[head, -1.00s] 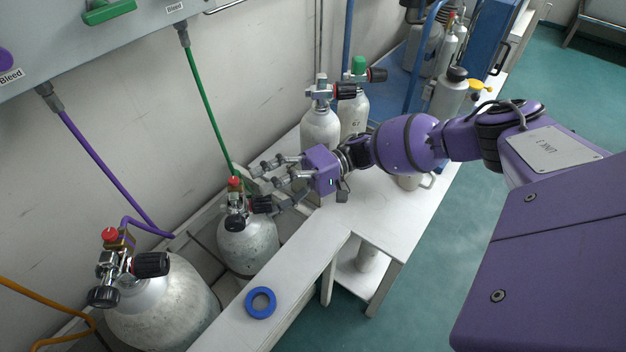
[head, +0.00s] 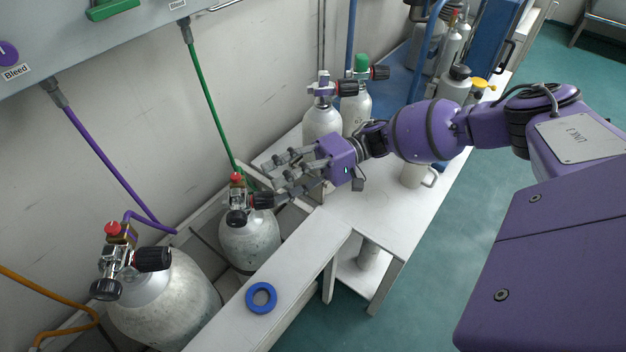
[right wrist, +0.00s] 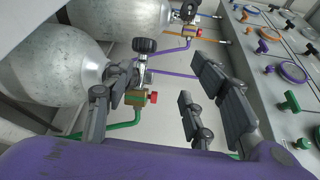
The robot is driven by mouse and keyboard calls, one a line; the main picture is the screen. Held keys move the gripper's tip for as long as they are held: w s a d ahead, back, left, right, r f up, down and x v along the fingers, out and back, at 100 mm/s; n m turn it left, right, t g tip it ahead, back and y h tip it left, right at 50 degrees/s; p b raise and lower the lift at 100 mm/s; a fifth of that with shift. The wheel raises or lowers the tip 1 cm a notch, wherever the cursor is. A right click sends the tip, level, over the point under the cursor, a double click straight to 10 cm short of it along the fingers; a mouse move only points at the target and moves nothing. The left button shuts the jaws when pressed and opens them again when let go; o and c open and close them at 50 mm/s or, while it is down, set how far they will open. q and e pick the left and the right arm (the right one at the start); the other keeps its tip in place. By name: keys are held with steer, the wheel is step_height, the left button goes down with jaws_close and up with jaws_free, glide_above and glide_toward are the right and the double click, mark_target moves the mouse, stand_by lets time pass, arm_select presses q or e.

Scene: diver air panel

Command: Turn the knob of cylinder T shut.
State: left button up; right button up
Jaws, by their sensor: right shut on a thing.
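The middle cylinder (head: 250,243) is white, with a green hose, a red cap and black knobs on its valve. Its side knob (head: 262,200) points right, towards my right gripper (head: 280,180). I cannot read a letter T on any cylinder. My right gripper is shut on this side knob, with its lower finger against the knob's end; the fingers stand well apart and partly hide the contact. In the right wrist view the valve (right wrist: 140,97) shows beside the left finger, and the other black knob (right wrist: 144,45) is clear of the fingers. My left gripper is not in view.
A larger cylinder (head: 180,306) with a purple hose stands at the left. Two white cylinders (head: 322,122) stand behind my gripper. A blue ring (head: 261,298) lies on the white ledge in front. The grey panel (head: 130,40) is above.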

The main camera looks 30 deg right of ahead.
steer(key=d+b, duration=0.2)
steer(key=d, duration=0.5)
steer(key=shift+s, duration=0.15)
stand_by(0.3)
steer(key=shift+f, duration=0.1)
stand_by(0.3)
steer(key=shift+a, duration=0.1)
